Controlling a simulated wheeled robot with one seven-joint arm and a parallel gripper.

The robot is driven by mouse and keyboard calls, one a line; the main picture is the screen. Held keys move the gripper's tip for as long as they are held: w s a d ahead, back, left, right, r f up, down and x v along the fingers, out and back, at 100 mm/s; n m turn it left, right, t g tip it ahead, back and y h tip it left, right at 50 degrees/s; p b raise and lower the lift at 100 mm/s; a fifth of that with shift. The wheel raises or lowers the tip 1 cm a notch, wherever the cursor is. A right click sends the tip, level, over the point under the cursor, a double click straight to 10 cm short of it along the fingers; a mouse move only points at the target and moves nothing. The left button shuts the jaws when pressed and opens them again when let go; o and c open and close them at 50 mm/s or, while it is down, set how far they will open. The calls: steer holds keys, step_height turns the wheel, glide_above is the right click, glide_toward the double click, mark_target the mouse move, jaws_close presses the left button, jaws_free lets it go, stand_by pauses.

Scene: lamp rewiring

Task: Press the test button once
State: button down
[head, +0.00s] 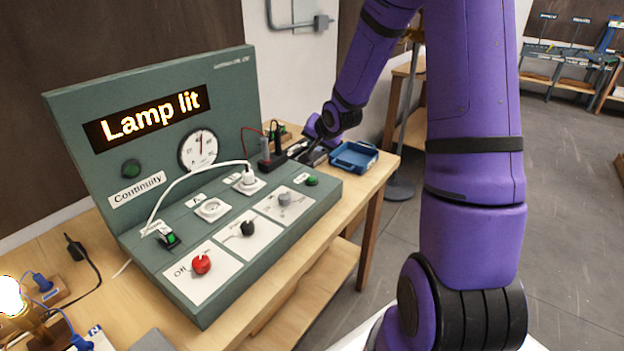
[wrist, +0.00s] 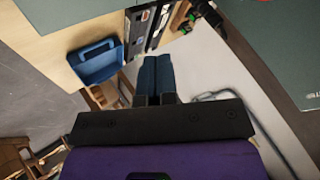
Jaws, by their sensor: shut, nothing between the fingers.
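The green tester (head: 215,285) stands on the wooden bench, with its display (head: 149,117) reading "Lamp lit". A small green button (head: 312,181) sits at the right end of its deck, beside a small label too small to read; I take it for the test button. My gripper (head: 304,152) is behind the tester's right end, beyond the button and apart from it. In the wrist view my gripper's fingers (wrist: 157,68) are shut together and empty. I cannot make out the button in the wrist view.
A white plug (head: 249,178) with a cable sits in a deck socket. Red (head: 201,264), black (head: 247,229) and grey (head: 284,199) knobs line the front. A blue tray (head: 353,157) lies at the bench's right end. A glowing lamp (head: 10,296) stands far left.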

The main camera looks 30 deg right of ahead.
mark_target(314, 178)
steer(key=shift+f, duration=4.4)
steer(key=shift+f, duration=0.15)
steer(key=shift+f, duration=0.25)
steer(key=shift+f, duration=0.4)
steer(key=shift+r, duration=0.85)
steer(key=shift+r, duration=2.5)
